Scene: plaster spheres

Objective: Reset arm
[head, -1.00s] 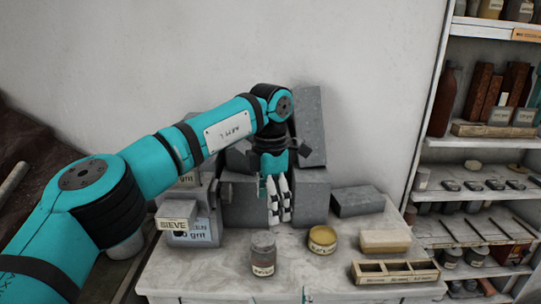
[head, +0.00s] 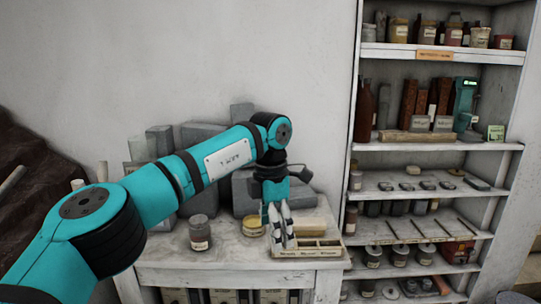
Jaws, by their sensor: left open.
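My left arm comes in from the left in the head view, teal and black. Its left gripper (head: 281,228) hangs fingers down over the white bench (head: 190,272), open and with nothing seen between its fingers. The fingers overlap the view of the compartment tray (head: 308,249) and stand to the right of a yellow-lidded tin (head: 253,227). I cannot tell how high above the bench they are. My right gripper is not in view.
A grey jar (head: 200,233) stands left of the tin. Grey blocks (head: 245,193) stack against the wall behind my arm. A pale slab (head: 314,222) lies behind the tray. A loaded shelf unit (head: 354,150) rises on the right. The bench's front left is clear.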

